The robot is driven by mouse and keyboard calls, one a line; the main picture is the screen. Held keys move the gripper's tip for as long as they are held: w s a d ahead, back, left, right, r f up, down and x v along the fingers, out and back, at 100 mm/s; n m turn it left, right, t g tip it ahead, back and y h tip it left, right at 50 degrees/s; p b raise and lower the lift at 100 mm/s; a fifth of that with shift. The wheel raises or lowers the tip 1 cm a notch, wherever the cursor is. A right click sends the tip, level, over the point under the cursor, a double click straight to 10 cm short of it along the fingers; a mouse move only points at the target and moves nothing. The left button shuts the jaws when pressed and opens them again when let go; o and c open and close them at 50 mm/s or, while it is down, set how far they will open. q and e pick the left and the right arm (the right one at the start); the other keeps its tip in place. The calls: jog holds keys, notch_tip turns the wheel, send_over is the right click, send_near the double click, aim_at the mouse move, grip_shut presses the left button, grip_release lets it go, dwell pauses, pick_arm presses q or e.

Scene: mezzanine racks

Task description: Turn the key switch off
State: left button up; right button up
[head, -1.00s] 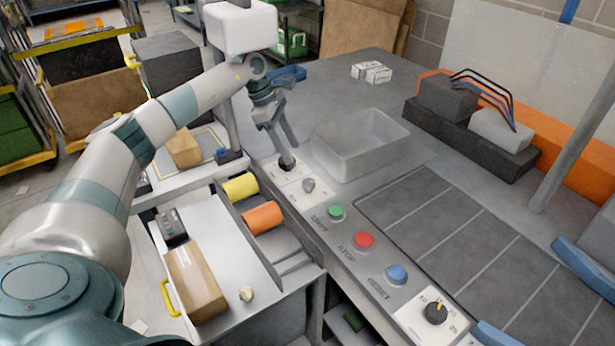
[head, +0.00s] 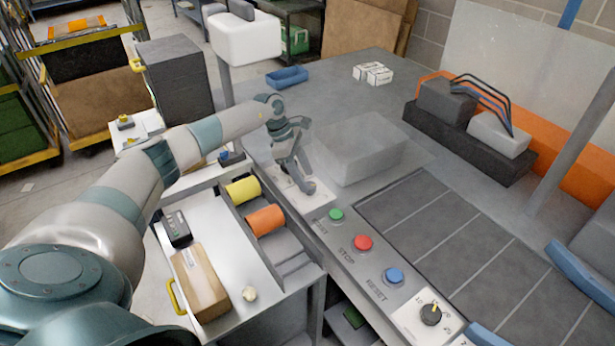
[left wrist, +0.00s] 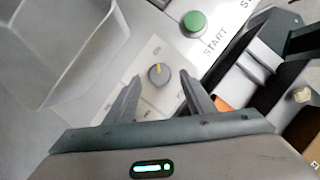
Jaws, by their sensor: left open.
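A round grey switch knob (left wrist: 159,74) with a yellow pointer line sits on a pale panel (left wrist: 150,50) in the left wrist view. The line points roughly up in that view. My left gripper (left wrist: 160,80) is open, with one fingertip on each side of the knob and visible gaps between. In the head view my left gripper (head: 297,183) is low over the panel's far end, beyond the green START button (head: 336,214), and hides the knob there. I cannot make out a key or the labels around the knob. My right gripper is not in view.
The red STOP button (head: 363,242), blue RESET button (head: 394,275) and a black dial (head: 431,314) run along the console toward me. A grey bin (head: 362,148) stands close beside my left gripper. Yellow (head: 243,190) and orange (head: 265,220) rolls lie on the near side.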

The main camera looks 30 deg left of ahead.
aim_at(309, 185)
pick_arm(q)
jog(key=shift+p+x, duration=0.45)
jog(key=shift+x, duration=1.05)
jog(key=c, duration=1.1)
jog(key=shift+o, duration=0.2)
